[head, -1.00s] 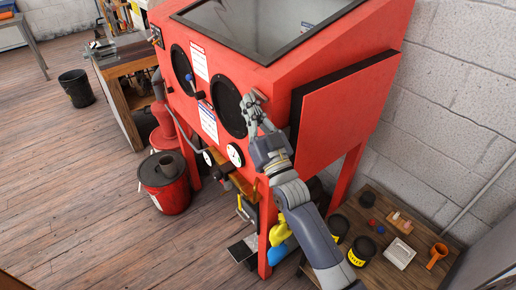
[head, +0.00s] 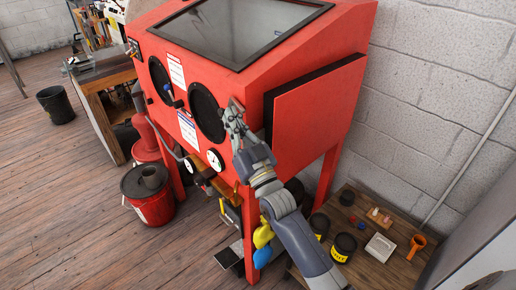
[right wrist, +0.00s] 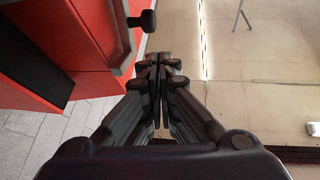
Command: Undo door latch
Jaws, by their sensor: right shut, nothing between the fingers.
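The red cabinet (head: 230,85) has a thick red door (head: 316,112) with a dark edge on its right side. My right gripper (head: 232,108) is in front of the cabinet, between the right round port (head: 206,112) and the door's front edge. Its fingers are shut and empty. In the right wrist view, the shut fingertips (right wrist: 158,62) are below and right of a black knob (right wrist: 145,20), apart from it in the picture. The knob sits beside a grey piece on the red cabinet; I cannot tell for sure that it is the latch. My left gripper is not in view.
A block wall (head: 430,110) is at the right. A red bucket (head: 148,195) stands at the left on open floor.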

